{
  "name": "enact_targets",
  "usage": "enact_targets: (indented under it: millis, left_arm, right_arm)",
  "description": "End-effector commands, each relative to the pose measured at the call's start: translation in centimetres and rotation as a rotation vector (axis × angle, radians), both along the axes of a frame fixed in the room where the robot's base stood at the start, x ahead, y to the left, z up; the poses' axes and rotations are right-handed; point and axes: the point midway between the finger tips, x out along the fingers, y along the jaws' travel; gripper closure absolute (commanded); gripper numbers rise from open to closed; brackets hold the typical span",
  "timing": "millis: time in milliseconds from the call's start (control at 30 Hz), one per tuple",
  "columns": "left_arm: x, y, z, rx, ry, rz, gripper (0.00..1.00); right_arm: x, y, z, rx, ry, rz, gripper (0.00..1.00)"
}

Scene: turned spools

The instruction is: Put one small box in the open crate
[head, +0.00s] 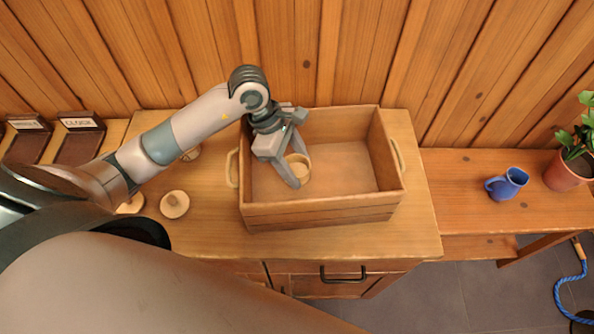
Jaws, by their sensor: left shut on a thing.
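The open crate (320,213) is a wooden box with rope-like handles, standing on the wooden cabinet top. My left gripper (294,165) reaches down into its left half and is shut on a small round tan box (301,170). From this view I cannot tell whether the held box touches the crate floor. Another small round wooden piece with a knob on top (175,204) stands on the cabinet left of the crate. Two similar pieces, at the front (131,204) and back (191,154), are partly hidden by my left arm. My right gripper is not in view.
The rest of the crate floor (345,170) looks empty. Dark labelled trays (80,140) lie at the far left. A plank wall stands close behind the crate.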

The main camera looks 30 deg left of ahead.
Motion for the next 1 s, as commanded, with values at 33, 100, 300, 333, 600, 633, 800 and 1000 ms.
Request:
enact_targets:
  millis: [33,100,300,333,600,633,800,1000]
  left_arm:
    - [0.0,0.0,0.0,0.000,0.000,0.000,0.69]
    - [0.0,0.0,0.0,0.000,0.000,0.000,0.69]
    - [-0.1,0.0,-0.6,-0.001,0.002,0.000,0.69]
    - [-0.1,0.0,-0.9,-0.001,0.003,0.000,0.69]
    - [-0.1,0.0,-3.6,0.000,0.001,0.001,0.69]
    - [0.0,0.0,-3.7,0.000,0.001,0.000,0.69]
    - [0.0,0.0,-3.7,0.000,0.000,-0.001,0.69]
    - [0.0,0.0,-4.1,0.001,-0.001,-0.001,0.69]
  right_arm:
    - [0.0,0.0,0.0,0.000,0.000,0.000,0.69]
    - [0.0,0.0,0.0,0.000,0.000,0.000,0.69]
    - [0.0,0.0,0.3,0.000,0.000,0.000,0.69]
    - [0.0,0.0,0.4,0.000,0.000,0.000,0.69]
    - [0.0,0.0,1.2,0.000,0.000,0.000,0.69]
    - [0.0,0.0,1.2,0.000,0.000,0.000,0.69]
    - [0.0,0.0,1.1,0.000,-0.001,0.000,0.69]
    - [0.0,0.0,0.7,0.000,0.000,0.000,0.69]
